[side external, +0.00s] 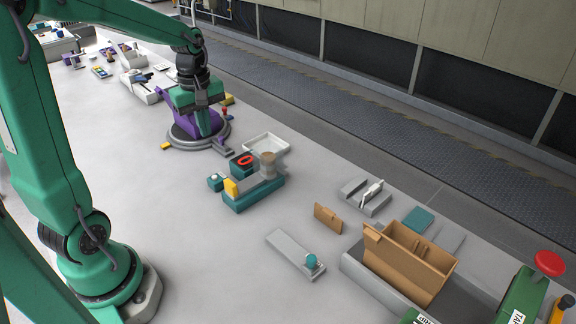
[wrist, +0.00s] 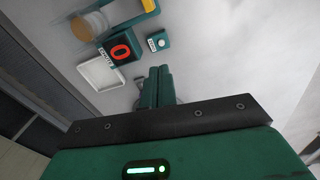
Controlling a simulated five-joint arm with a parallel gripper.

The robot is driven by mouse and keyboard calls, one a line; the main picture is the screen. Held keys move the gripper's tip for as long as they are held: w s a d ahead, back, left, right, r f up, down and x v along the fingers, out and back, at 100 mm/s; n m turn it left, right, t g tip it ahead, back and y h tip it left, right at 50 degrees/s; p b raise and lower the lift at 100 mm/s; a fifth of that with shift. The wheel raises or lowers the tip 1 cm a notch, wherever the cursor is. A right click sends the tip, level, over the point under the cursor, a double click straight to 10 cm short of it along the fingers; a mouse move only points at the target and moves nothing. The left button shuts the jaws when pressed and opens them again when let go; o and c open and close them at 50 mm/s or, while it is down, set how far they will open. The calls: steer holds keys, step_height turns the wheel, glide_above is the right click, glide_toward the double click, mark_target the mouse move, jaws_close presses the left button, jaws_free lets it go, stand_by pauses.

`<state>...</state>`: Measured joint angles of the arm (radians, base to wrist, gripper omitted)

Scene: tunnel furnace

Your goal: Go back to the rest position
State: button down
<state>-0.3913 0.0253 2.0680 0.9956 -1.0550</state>
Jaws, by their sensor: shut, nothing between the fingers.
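My gripper (side external: 196,97) hangs at the end of my green arm in the upper left of the side view. It is in front of or above a purple fixture (side external: 201,122) on a round dark base; I cannot tell whether they touch. In the wrist view my gripper (wrist: 158,72) shows two green fingers shut together with nothing between them. Pale bench surface lies beyond the fingertips. The fingers are hard to make out in the side view.
A teal block with a red ring (side external: 245,160), a small teal button box (side external: 215,182) and a white tray (side external: 266,145) stand nearby. A tan open box (side external: 408,265) and a red button (side external: 549,263) are at lower right. Bench at centre left is clear.

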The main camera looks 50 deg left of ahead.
steer(key=s+d+r+m+t, duration=0.2)
steer(key=s+d+m, duration=0.3)
steer(key=m, duration=0.3)
steer(key=s+d+r+m+t, duration=0.3)
steer(key=s+d+r+m, duration=0.1)
steer(key=d+m, duration=0.4)
steer(key=shift+s+d+r+m, duration=0.25)
steer(key=shift+s+d+m, duration=0.05)
steer(key=shift+s, duration=0.5)
